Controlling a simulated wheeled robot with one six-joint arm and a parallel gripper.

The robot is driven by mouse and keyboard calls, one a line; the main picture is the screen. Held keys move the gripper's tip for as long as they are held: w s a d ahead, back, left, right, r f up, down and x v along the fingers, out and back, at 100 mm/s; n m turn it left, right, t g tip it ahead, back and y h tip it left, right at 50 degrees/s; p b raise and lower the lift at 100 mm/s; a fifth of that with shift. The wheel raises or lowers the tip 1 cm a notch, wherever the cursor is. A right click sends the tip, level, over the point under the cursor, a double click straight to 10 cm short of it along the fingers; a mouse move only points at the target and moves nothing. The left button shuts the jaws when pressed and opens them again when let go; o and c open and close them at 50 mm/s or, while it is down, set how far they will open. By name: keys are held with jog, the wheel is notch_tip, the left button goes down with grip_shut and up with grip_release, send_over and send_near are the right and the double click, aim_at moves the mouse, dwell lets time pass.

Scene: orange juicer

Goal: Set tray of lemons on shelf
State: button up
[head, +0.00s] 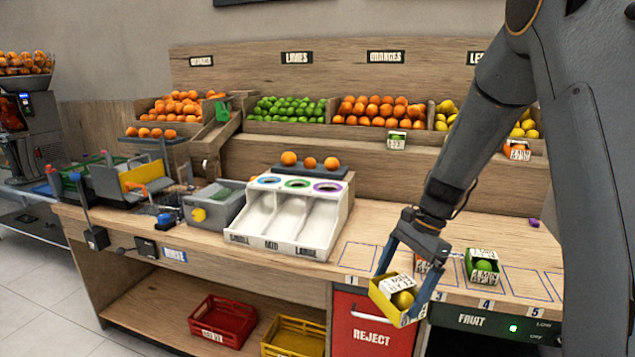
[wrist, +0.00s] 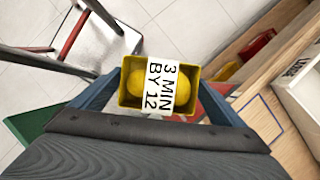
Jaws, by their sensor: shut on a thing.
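My gripper (head: 402,290) is shut on a small yellow tray (head: 380,299) of lemons (head: 403,299) with a white label strip across it. It holds the tray in the air in front of the counter's front edge, near the red reject bin. In the wrist view the tray (wrist: 187,117) sits between the two blue fingers, with a lemon showing on each side of the label (wrist: 161,88). The wooden shelf (head: 330,160) is at the back, below the fruit bins. A tray of limes (head: 396,140) and a tray of oranges (head: 517,151) stand on its ledge.
A green tray (head: 482,266) stands on the counter at the right; another labelled tray is partly hidden behind my gripper. The white sorting chute (head: 290,215) stands left of the numbered outlines. The red reject bin (head: 372,328) is below the counter. My arm hides part of the lemon bin.

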notch_tip(320, 180, down, 4)
jog(key=n+g+h, duration=0.1)
jog(key=n, duration=0.2)
jog(key=n+h, duration=0.1)
jog(key=n, duration=0.2)
jog(key=n+g, duration=0.1)
jog(key=n, duration=0.2)
jog(key=shift+s+d+f+n+g+h, duration=0.2)
jog(key=shift+n+g+h, duration=0.1)
jog(key=shift+h, duration=0.1)
jog(key=n, duration=0.1)
jog(key=f+n+h, duration=0.1)
jog(key=shift+w+d+n, duration=0.1)
jog(key=shift+d+n, duration=0.1)
jog(key=shift+n, duration=0.2)
jog(key=shift+f+n, duration=0.25)
jog(key=shift+n, duration=0.05)
jog(key=w+x, duration=0.1)
jog(key=x, duration=1)
jog(key=shift+w+d+f, duration=0.25)
jog(key=shift+d+f, duration=0.05)
jog(key=shift+f, duration=0.45)
